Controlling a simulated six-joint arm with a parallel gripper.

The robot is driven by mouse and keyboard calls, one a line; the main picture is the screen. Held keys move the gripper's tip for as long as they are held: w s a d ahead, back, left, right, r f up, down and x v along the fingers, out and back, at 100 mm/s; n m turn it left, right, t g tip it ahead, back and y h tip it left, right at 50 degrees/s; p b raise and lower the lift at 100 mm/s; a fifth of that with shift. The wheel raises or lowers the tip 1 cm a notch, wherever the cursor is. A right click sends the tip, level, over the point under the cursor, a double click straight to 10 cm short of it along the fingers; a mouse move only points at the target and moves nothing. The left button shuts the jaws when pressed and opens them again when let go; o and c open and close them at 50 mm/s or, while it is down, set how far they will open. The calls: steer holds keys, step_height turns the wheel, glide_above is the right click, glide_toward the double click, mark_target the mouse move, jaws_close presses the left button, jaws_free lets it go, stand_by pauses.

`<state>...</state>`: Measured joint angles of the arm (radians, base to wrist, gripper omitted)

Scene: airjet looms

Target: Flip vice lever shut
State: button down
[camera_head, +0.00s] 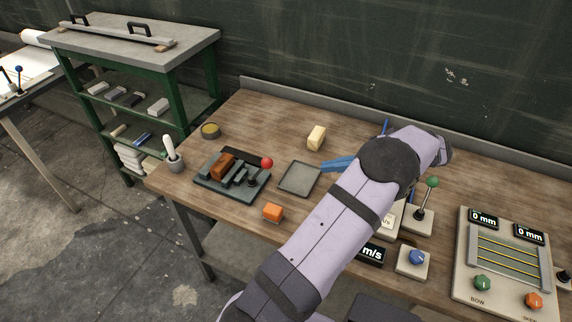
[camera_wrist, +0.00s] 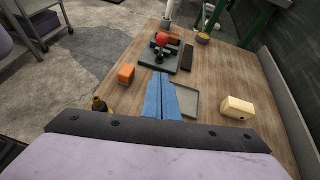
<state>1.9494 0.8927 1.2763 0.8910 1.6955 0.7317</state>
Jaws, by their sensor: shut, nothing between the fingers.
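The vice (camera_head: 232,190) is a dark grey-green base with jaws near the left end of the wooden bench, with a brown block (camera_head: 222,165) at its jaws. Its lever ends in a red ball (camera_head: 267,162) at the vice's right side. In the wrist view the red ball (camera_wrist: 163,39) stands above the vice (camera_wrist: 150,60), beyond my fingertips. My gripper (camera_head: 325,167) has blue fingers, shut and empty, pointing left towards the vice and apart from the lever. In the wrist view the closed fingers (camera_wrist: 160,76) overlap the vice's near edge. My arm hides part of the bench.
A shallow grey tray (camera_head: 300,179) lies between vice and gripper. An orange block (camera_head: 273,212) and a pale yellow block (camera_head: 316,137) lie nearby. A green-knobbed lever (camera_head: 432,182) and control panel (camera_head: 505,262) stand to the right. A cup with a white-handled tool (camera_head: 173,158) is left.

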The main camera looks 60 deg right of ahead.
steer(key=shift+w, duration=0.1)
steer(key=w+r+p+x, duration=0.1)
steer(key=p+x, duration=0.5)
steer(key=x, duration=0.6)
steer(key=shift+w+a+r+p, duration=0.2)
steer(key=shift+w+r+p, duration=0.15)
steer(key=shift+r, duration=0.2)
steer(key=shift+w+r, duration=0.1)
